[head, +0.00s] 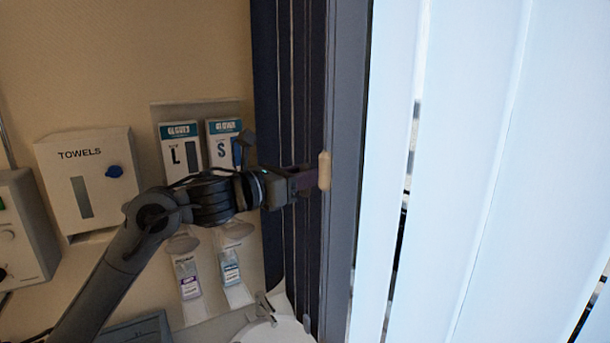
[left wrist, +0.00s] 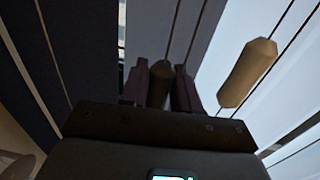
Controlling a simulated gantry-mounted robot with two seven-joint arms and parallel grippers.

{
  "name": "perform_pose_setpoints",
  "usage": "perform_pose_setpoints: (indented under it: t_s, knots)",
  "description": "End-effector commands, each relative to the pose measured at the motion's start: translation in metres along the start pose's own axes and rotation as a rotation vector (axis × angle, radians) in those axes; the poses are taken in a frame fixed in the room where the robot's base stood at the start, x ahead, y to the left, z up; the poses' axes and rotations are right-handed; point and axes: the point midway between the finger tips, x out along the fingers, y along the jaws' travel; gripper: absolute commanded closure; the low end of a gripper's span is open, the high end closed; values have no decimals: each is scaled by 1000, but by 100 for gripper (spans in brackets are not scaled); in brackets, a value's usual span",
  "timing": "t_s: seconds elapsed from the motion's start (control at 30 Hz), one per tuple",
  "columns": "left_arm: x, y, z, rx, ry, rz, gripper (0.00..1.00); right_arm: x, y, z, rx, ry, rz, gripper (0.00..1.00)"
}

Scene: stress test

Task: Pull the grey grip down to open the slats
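Two cords with grips hang in front of the window slats. A pale beige grip (head: 325,171) shows in the head view beside my left fingertips; in the left wrist view it (left wrist: 247,73) hangs to the right, outside the fingers. A darker, greyish-brown grip (left wrist: 160,85) stands between the two fingers of my left gripper (left wrist: 161,82), with no clear gap on either side. In the head view my left gripper (head: 307,180) hides this darker grip. The white slats (head: 475,170) are vertical, with narrow dark gaps between some. My right gripper is not in view.
A dark blue-grey frame (head: 344,230) and dark vertical panels stand just behind my left gripper. On the wall are a towel dispenser (head: 90,180), glove boxes (head: 181,150) and bottles (head: 188,278). A white sink (head: 275,331) is below.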

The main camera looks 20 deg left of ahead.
Motion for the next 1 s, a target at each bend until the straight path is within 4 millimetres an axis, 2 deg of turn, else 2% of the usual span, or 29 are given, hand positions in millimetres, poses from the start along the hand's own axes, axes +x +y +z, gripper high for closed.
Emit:
perform_pose_setpoints:
  t_s: [0.03,0.1,0.37,0.53,0.67,1.0]
  knots:
    - [0,0,0,0,0,0,89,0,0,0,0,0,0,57]
    - [0,0,0,0,0,0,100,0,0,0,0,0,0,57]
    - [0,0,-2,0,0,-1,100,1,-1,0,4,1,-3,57]
    - [0,0,-19,0,2,-1,100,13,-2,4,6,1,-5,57]
    - [0,1,-48,0,5,0,100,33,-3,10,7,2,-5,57]
    - [0,1,-153,-1,7,0,100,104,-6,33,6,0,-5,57]
